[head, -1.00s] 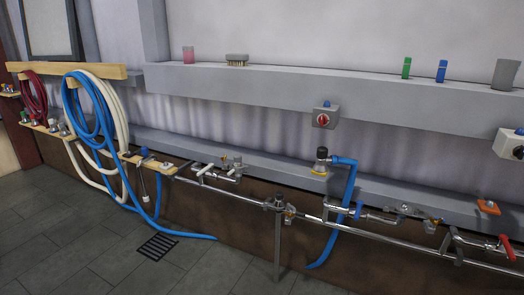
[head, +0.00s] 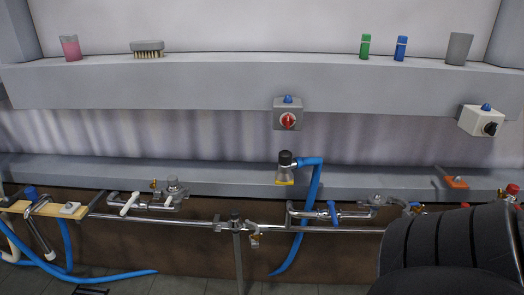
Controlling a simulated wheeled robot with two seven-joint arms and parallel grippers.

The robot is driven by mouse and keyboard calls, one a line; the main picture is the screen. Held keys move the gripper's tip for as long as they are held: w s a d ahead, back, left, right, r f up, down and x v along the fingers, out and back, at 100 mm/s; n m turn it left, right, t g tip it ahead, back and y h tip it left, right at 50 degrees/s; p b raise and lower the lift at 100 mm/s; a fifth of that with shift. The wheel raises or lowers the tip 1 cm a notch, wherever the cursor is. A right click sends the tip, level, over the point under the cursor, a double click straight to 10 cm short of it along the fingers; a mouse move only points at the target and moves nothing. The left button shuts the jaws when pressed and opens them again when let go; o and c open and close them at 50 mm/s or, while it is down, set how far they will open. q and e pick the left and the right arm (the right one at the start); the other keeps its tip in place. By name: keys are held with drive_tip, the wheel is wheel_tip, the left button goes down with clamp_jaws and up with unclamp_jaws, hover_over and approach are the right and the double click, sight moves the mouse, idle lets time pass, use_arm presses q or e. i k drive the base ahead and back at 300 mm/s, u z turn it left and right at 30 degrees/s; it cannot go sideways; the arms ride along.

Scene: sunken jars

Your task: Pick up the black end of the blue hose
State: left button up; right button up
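A blue hose (head: 313,190) hangs in the middle of the head view. Its upper end bends over to a short upright fitting with a black top (head: 286,158) and a yellow base, on the lower grey ledge. The hose runs down past the pipe to a lower end near the floor. Another blue hose (head: 110,276) lies along the lower left; its visible tip is blue. Neither gripper shows. A black ribbed part at the lower right seems to be my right arm, and hides what lies behind it.
Metal pipes with valves (head: 140,204) run along the wall below the lower ledge (head: 225,178). A red-knob switch box (head: 288,117) and a white box (head: 482,121) are mounted above. The upper shelf (head: 220,82) holds a brush (head: 148,49), bottles and cups.

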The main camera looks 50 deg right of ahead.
sight(284, 174)
drive_tip(key=z, duration=0.55)
drive_tip(key=i, duration=0.95)
drive_tip(key=z, duration=0.9)
